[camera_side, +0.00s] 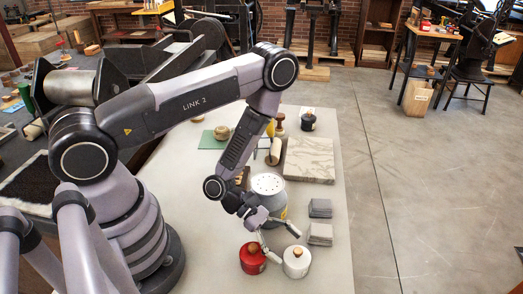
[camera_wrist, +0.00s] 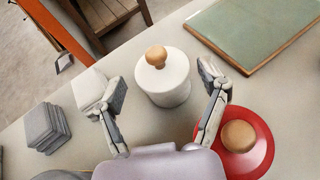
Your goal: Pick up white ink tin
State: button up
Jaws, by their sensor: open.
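The white ink tin (camera_side: 296,264) stands upright on the pale table near the front, with a wooden knob on its lid. It also shows in the wrist view (camera_wrist: 165,84), just beyond my gripper, between the lines of the two fingers. My gripper (camera_side: 280,238) is open and empty, above and slightly behind the tin in the side view. Its fingers are spread to either side in the wrist view (camera_wrist: 166,86), with no contact visible. The red tin (camera_side: 251,262), also with a wooden knob, stands close on the left of the white one; in the wrist view (camera_wrist: 262,150) it lies by the right finger.
Grey block stacks (camera_side: 319,234) (camera_side: 320,208) stand behind the white tin. A grey canister with a perforated lid (camera_side: 268,184) is behind my gripper. A stone slab (camera_side: 309,159) lies farther back. A green board (camera_wrist: 262,30) lies beyond the tins in the wrist view.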

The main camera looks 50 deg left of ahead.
aim_at(306, 261)
jog(key=shift+x, duration=2.8)
jog(key=c, duration=1.1)
